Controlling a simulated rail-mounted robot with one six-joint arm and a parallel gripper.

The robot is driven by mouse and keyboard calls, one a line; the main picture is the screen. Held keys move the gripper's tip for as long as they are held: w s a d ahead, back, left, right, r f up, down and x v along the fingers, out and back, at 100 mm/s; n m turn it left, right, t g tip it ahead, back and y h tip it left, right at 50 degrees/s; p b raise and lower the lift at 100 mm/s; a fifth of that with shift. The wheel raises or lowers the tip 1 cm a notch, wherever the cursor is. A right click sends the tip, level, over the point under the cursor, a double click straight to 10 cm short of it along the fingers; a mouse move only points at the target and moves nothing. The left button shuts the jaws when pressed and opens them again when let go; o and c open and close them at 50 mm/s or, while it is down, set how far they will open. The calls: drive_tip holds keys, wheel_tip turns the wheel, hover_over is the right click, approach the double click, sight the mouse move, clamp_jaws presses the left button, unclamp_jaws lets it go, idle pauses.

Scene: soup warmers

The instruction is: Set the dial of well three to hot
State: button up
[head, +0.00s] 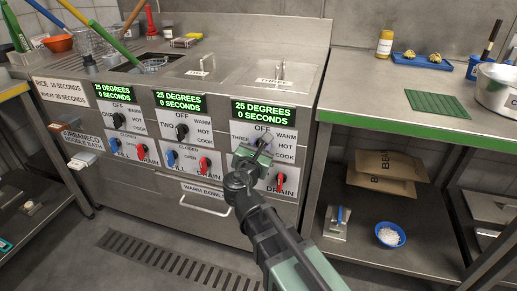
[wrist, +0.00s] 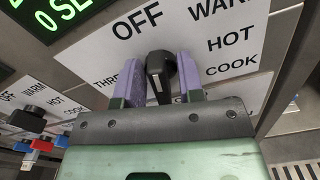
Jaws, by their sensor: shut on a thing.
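The black dial of well three (wrist: 160,68) sits on a white label marked OFF, WARM, HOT and COOK. My gripper (head: 262,146) is in front of the third panel in the head view and largely hides the dial there. In the wrist view, the purple finger pads of my gripper (wrist: 158,80) are shut on the dial, one on each side. The dial's handle looks roughly upright in that view, near OFF; its exact setting is hard to tell. The green display above (head: 263,112) reads 25 degrees, 0 seconds.
To the left are the dials of well two (head: 181,131) and well one (head: 118,120). A red drain lever (head: 280,181) is just below right of my gripper. A steel counter (head: 365,100) stands at right. The floor in front is clear.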

drive_tip(key=m, duration=0.4)
drive_tip(key=shift+d, duration=0.1)
drive_tip(key=m, duration=0.3)
drive_tip(key=shift+s+f, duration=0.1)
drive_tip(key=shift+m, duration=0.3)
drive_tip(key=m, duration=0.3)
drive_tip(key=shift+d+f+m, duration=0.1)
drive_tip(key=shift+m, duration=0.3)
drive_tip(key=m, duration=0.3)
drive_tip(key=shift+f+m, duration=0.1)
drive_tip(key=shift+m, duration=0.3)
drive_tip(key=o, duration=0.5)
